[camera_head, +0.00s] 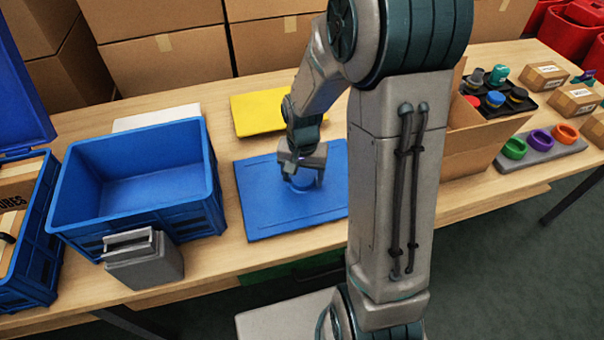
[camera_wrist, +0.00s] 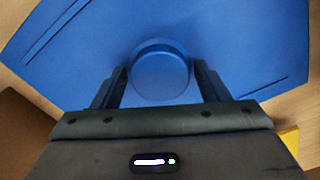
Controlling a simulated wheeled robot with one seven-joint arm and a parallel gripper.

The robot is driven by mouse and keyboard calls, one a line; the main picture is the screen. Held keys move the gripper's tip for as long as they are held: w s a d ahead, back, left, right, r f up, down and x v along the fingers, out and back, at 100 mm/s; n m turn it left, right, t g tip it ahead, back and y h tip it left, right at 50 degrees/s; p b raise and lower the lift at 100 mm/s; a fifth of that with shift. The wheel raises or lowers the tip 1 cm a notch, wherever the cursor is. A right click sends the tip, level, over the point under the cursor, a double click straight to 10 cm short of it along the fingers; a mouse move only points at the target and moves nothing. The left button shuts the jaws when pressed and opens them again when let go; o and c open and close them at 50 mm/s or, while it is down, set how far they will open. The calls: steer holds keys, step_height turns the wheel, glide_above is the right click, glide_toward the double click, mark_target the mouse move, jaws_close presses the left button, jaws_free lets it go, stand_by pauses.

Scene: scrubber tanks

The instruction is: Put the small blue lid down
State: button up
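The small blue lid (camera_wrist: 160,72) is round and lies between the two fingers of my gripper (camera_wrist: 160,80). Both fingertips look to be against its sides, so the gripper appears shut on it. In the head view, my gripper (camera_head: 302,172) points down over the blue mat (camera_head: 262,212), with the lid (camera_head: 304,185) below its palm. The lid is at or very close to the mat's surface; I cannot tell whether it touches. The mat's blue surface (camera_wrist: 85,60) fills most of the wrist view.
A blue crate (camera_head: 130,205) and a grey container (camera_head: 145,265) stand left of the mat. A yellow mat (camera_head: 255,125) lies behind. A cardboard box (camera_head: 475,140), a black tray of caps (camera_head: 515,105) and a grey rack with coloured rings (camera_head: 545,152) are at the right.

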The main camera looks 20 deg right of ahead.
mark_target(303, 177)
steer(key=shift+o, duration=0.3)
steer(key=shift+r, duration=0.15)
step_height(303, 177, up, 11)
steer(key=p, duration=0.2)
steer(key=s+r+n+t, duration=0.1)
steer(key=s+r+n, duration=0.1)
steer(key=s, duration=0.5)
steer(key=s+r+n+t, duration=0.1)
steer(key=s+r+n, duration=0.2)
steer(key=s, duration=0.4)
steer(key=shift+s+a+r, duration=0.2)
steer(key=shift+a+r, duration=0.05)
steer(key=shift+r, duration=0.3)
